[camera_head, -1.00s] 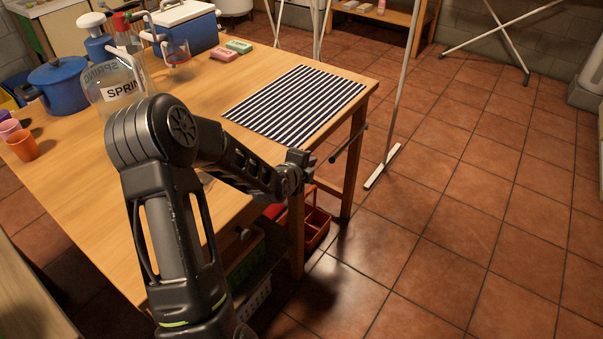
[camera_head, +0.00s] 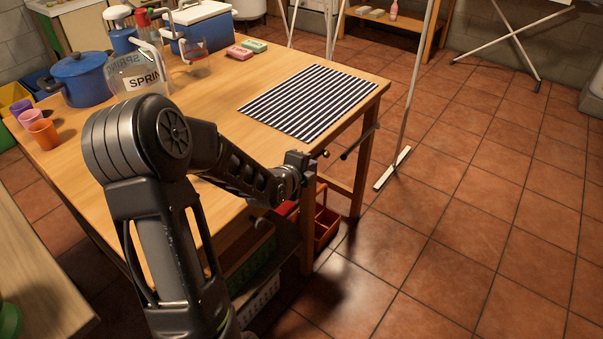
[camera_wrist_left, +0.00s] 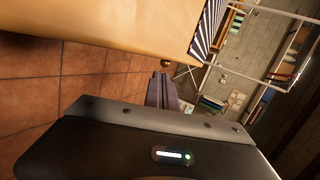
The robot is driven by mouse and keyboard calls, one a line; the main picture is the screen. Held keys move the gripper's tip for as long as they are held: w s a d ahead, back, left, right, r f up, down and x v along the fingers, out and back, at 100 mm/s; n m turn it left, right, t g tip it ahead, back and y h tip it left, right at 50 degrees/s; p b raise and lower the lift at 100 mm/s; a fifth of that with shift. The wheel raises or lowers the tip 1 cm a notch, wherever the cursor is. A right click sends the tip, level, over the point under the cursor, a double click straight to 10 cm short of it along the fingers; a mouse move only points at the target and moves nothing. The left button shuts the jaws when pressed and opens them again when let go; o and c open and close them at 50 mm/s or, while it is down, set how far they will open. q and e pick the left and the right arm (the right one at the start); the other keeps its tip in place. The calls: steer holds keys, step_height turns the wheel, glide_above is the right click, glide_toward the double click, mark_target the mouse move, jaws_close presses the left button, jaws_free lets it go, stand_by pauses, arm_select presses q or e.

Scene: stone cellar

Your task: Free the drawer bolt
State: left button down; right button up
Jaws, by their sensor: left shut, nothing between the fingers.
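The wooden table (camera_head: 221,103) fills the left and middle of the head view. My left gripper (camera_head: 308,164) is at its near right end, by the front leg, and its fingers are largely hidden. A small brass knob (camera_head: 326,153), perhaps the bolt's, shows just right of the gripper. In the left wrist view the gripper's fingers (camera_wrist_left: 162,88) are shut and empty. The brass knob (camera_wrist_left: 166,63) shows just beyond their tips, under the table edge; I see no clear contact. The drawer and the rest of the bolt are hidden. My right gripper is not in view.
A dark rod (camera_head: 360,141) sticks out along the table's right end. A striped mat (camera_head: 309,102), a glass jug (camera_head: 139,75) and a blue pot (camera_head: 82,79) stand on top. A red crate (camera_head: 325,228) is below.

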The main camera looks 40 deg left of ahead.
arm_select(q)
steer(key=v, duration=0.5)
steer(key=shift+s+r, duration=0.1)
steer(key=shift+r, duration=0.05)
stand_by(0.3)
